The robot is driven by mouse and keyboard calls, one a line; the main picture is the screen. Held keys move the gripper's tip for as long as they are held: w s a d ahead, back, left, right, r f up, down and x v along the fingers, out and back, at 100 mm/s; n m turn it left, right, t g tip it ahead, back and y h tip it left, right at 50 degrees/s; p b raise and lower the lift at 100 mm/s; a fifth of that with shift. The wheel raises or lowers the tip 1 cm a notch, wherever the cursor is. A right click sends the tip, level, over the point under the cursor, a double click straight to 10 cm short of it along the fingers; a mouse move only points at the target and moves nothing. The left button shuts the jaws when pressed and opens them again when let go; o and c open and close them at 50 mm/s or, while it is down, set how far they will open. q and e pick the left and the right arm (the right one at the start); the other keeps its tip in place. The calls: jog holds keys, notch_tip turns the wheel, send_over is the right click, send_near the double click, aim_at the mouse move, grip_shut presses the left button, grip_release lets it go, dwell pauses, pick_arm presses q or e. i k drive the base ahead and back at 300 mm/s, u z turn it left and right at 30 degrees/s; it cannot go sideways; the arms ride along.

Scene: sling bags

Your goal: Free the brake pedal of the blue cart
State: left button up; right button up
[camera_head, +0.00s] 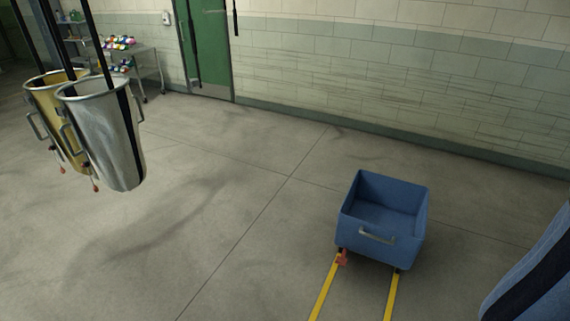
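The blue cart (387,247) stands on the floor right of centre. It is an open-topped box, empty as far as I can see, with a grey handle (377,236) on its near side. A small red part, which looks like the brake pedal (342,258), sits low at its near left corner, at the end of a yellow floor line. I cannot tell whether the pedal is pressed down or raised. Neither of my grippers is in view.
Two yellow lines (325,289) run from the cart toward me. A silver sling bag (113,135) and a yellow one (44,106) hang at left on black straps. A blue hanging form (543,275) fills the lower right edge. The floor between is clear. A green door (205,50) and laden table (144,50) stand behind.

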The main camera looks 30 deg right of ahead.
aim_at(341, 260)
jog(key=z, duration=1.6)
jog(key=i, duration=1.2)
jog(key=z, duration=0.45)
jog(key=i, duration=0.65)
jog(key=z, duration=0.25)
